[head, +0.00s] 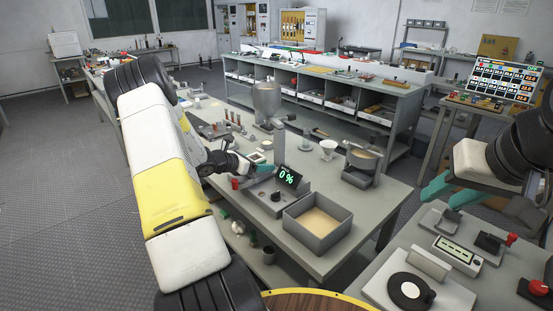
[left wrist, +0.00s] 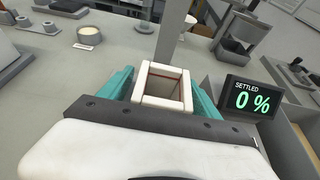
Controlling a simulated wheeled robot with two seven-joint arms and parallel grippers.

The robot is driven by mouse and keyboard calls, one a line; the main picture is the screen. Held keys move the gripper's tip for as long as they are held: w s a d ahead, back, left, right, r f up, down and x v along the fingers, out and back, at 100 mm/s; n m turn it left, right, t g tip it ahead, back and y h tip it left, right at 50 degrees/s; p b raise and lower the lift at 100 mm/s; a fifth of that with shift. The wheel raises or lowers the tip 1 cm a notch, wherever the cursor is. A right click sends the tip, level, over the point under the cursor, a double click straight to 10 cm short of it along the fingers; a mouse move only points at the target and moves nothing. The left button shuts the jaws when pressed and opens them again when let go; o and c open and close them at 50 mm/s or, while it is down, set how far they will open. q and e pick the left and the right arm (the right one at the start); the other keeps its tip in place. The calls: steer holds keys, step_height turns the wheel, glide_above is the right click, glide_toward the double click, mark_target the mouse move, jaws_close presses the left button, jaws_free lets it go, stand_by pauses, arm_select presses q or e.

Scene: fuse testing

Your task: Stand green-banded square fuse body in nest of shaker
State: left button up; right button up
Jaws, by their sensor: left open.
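A white square fuse body (left wrist: 165,84) stands upright in the left wrist view, its open square end facing up. A thin reddish line shows inside its rim; no green band is visible from here. My left gripper (head: 256,168) has its teal fingers apart, one on each side of the body. The shaker (head: 262,197), a grey box with a knob and a tall post, is at the gripper. Its display (left wrist: 251,100) reads "SETTLED 0 %". The nest under the body is hidden, so its seating cannot be told. My right gripper (head: 450,190) hangs at the right, apart from everything.
A grey tray with tan filling (head: 318,224) stands just right of the shaker. A hopper (head: 267,100), a white funnel (head: 328,148) and a metal vessel on a stand (head: 361,165) are on the same bench. A side bench (head: 390,262) at right holds a meter (head: 457,252).

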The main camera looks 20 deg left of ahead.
arm_select(q)
steer(key=v, duration=1.1)
steer(key=s+d+r+m+g, duration=0.3)
steer(key=s+d+r+m, duration=0.2)
steer(key=d+r+m, duration=0.4)
steer(key=s+d+r+m+g, duration=0.4)
steer(key=s+d+m, duration=0.2)
steer(key=d, duration=0.6)
steer(key=s+d+r+m+y, duration=0.1)
steer(key=s+r+m+y, duration=0.1)
steer(key=s+m, duration=0.6)
steer(key=s+d+r+m+t+y, duration=0.1)
steer(key=s+d+r+m+y, duration=0.1)
steer(key=s+r+m, duration=0.2)
steer(key=s+m, duration=0.3)
steer(key=s, duration=0.1)
steer(key=shift+s+d+r+m+t+y, duration=0.25)
steer(key=shift+s+r+m+t+y, duration=0.05)
steer(key=shift+s+r+m+y, duration=0.1)
